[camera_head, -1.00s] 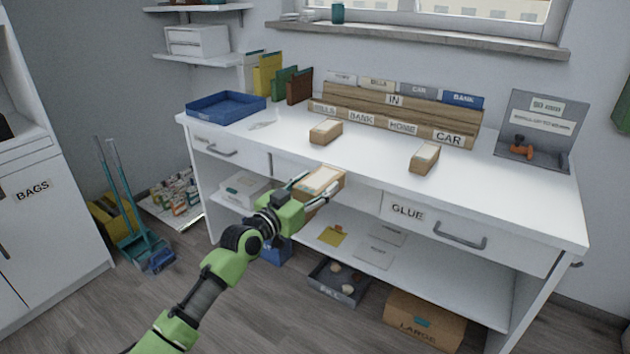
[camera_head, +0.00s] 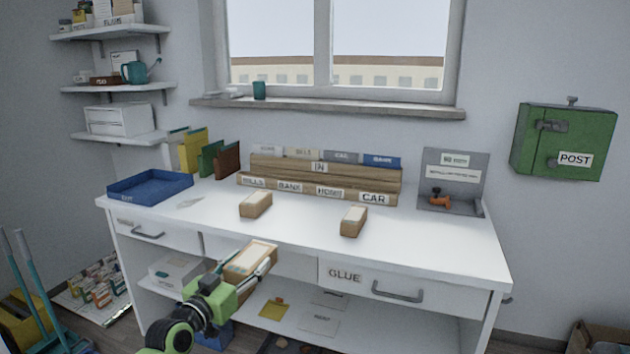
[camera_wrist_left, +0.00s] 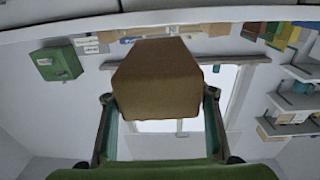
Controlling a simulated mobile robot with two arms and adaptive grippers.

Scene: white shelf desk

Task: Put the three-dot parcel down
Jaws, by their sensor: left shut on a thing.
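My left gripper (camera_head: 250,266) is shut on a brown parcel (camera_head: 250,258) with a pale top, held in front of the desk's front edge. Its dots cannot be made out. In the left wrist view the parcel (camera_wrist_left: 157,80) fills the space between the two fingers. Two similar small parcels lie apart on the white desk top (camera_head: 300,226): a left one (camera_head: 256,204) and a right one (camera_head: 353,221). I cannot tell how many dots either bears. My right gripper is not in view.
A wooden sorter (camera_head: 320,182) with labelled slots stands at the back of the desk. A blue tray (camera_head: 150,187) is at the left end and a grey stand (camera_head: 452,180) at the right. The GLUE drawer (camera_head: 375,284) is closed. A green POST box (camera_head: 563,143) hangs right.

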